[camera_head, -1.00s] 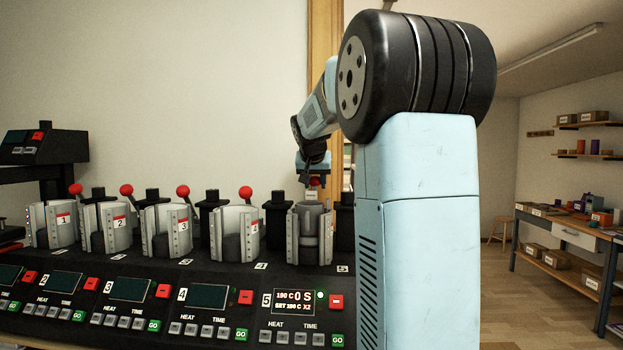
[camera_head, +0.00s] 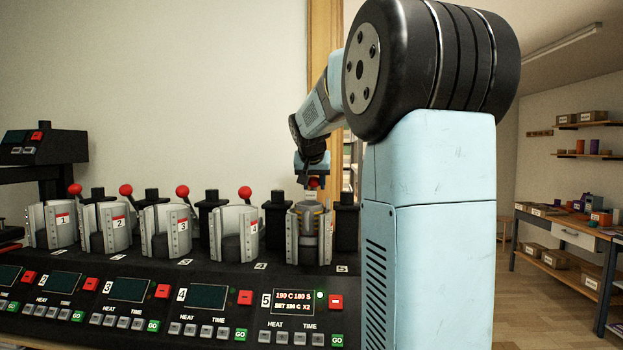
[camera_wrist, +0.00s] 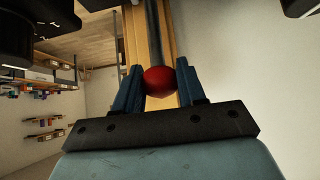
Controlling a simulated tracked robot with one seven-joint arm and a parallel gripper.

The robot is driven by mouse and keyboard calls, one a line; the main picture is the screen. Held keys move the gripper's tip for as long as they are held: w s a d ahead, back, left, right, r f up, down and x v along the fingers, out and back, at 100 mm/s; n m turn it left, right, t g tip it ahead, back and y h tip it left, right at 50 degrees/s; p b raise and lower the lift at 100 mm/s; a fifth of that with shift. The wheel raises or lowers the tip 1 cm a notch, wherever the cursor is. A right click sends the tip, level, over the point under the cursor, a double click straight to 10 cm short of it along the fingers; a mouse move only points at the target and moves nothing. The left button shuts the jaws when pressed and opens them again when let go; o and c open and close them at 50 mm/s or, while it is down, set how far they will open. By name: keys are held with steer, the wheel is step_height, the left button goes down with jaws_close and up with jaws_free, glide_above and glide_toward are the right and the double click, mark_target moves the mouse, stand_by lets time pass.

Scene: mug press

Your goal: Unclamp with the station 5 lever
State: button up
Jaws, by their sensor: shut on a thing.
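A grey mug-like shape stands inside the station 5 clamp.
Stations 1 to 4 stand in a row to the left, their red-knobbed levers upright or slightly tilted; the station 4 lever knob (camera_head: 245,193) is nearest. A black device (camera_head: 42,146) stands at far left. A workbench (camera_head: 570,230) with shelves stands far right.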

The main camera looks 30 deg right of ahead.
steer(key=shift+a, duration=0.2)
steer(key=shift+s+a+f, duration=0.15)
steer(key=shift+s+a, duration=0.45)
steer(key=shift+s, duration=0.35)
steer(key=shift+s, duration=0.1)
steer(key=shift+s+a+f, duration=0.4)
steer(key=shift+s+a, duration=0.2)
steer(key=shift+s, duration=0.2)
steer(key=o, duration=0.7)
